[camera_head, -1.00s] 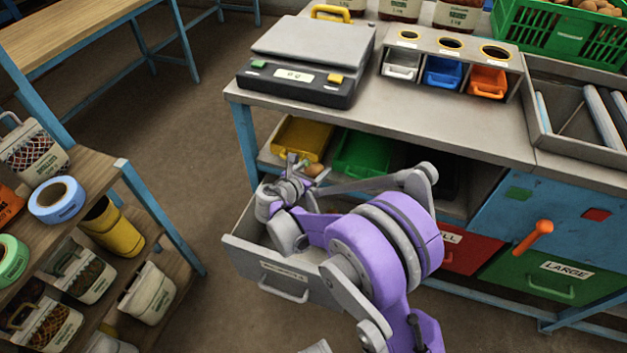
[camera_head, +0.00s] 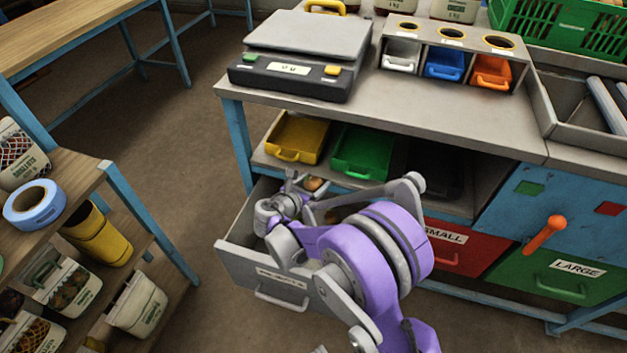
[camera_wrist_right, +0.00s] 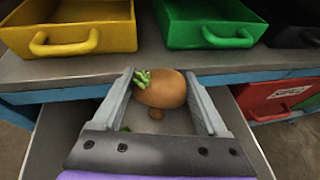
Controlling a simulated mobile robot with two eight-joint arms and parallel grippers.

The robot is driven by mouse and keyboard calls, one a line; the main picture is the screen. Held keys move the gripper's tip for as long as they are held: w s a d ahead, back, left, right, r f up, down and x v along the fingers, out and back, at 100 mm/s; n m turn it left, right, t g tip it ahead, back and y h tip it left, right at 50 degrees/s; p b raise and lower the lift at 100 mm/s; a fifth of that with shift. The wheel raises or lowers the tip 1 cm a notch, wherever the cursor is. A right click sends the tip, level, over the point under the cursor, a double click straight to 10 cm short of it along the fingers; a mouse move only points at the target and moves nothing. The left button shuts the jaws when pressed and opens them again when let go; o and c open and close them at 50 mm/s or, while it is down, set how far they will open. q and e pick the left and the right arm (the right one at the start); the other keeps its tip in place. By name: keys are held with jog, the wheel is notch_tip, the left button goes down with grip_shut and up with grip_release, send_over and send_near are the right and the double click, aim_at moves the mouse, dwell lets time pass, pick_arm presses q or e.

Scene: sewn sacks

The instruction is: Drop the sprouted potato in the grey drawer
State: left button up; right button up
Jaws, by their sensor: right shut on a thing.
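The sprouted potato (camera_wrist_right: 163,90) is brown with a green sprout on its left end. My right gripper (camera_wrist_right: 158,82) is shut on it, one grey finger on each side. The potato also shows small in the head view (camera_head: 313,183), beside the gripper. The grey drawer (camera_head: 262,274) is pulled out below the bench, open at the top. The gripper and potato are over its back part, near the shelf edge. My right arm hides much of the drawer's inside. A small brown piece and a green bit show below the potato in the wrist view. My left gripper is not in view.
A yellow tray (camera_head: 297,137) and a green tray (camera_head: 364,152) sit on the shelf just behind the drawer. A red drawer (camera_head: 458,250) and a green drawer (camera_head: 560,272) are shut at the right. A wooden shelf with tubs stands left, with floor between.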

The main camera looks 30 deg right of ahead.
jog(key=o, duration=1.3)
jog(key=p+v, duration=0.2)
jog(key=v, duration=0.9)
jog(key=shift+d+f, duration=0.1)
